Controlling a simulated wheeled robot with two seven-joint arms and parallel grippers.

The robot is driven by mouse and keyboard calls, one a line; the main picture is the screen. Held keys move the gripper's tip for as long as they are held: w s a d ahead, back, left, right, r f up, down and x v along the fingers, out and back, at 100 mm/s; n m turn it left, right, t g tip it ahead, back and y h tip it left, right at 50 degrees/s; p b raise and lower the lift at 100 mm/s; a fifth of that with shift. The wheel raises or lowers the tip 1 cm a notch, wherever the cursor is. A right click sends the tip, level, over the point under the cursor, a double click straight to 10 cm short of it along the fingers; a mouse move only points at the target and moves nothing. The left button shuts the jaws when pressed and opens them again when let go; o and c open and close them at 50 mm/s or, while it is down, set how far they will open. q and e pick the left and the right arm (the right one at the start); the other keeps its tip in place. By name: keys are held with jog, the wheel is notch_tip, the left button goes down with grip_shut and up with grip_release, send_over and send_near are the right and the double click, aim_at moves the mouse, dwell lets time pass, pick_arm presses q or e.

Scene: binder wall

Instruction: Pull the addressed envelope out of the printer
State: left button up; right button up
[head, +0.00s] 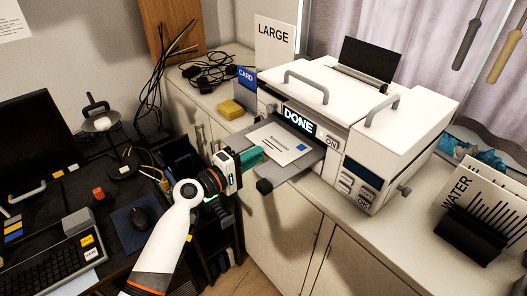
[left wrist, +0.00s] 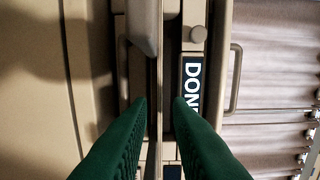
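The printer (head: 350,88) is a white machine on the counter with a lit "DONE" display (head: 298,120), which also shows sideways in the left wrist view (left wrist: 193,88). The addressed envelope (head: 280,144) lies flat on the grey output tray (head: 285,172) at its front, with writing and a blue stamp. My left gripper (head: 252,158) is at the tray's left front edge, beside the envelope. In the left wrist view its green fingers (left wrist: 160,103) are apart, with a thin edge-on sheet or tray between them. I cannot tell contact. My right gripper is out of view.
A yellow sponge-like block (head: 231,109) and blue "CARD" sign (head: 246,77) stand left of the printer. A "LARGE" sign (head: 274,36) is behind. A black rack with a "WATER" card (head: 470,236) is at right. The desk holds a keyboard (head: 60,252) and mouse (head: 139,218).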

aim_at(258, 145)
pick_arm(q)
jog(key=shift+b+x, duration=0.4)
jog(key=shift+x, duration=0.9)
jog(key=shift+c, duration=0.4)
grip_shut()
notch_tip(258, 145, up, 3)
jog(key=shift+f+p, duration=0.2)
jog(key=shift+p, duration=0.85)
jog(key=shift+s+a+r+p, duration=0.2)
jog(key=shift+a+p, duration=0.1)
jog(key=shift+p, duration=0.1)
jog(key=s+a+r+p, duration=0.4)
jog(key=s+a, duration=0.4)
jog(key=a, duration=0.2)
jog(key=shift+s+a+r, duration=0.15)
jog(key=shift+s+r, duration=0.05)
jog(key=shift+r, duration=0.05)
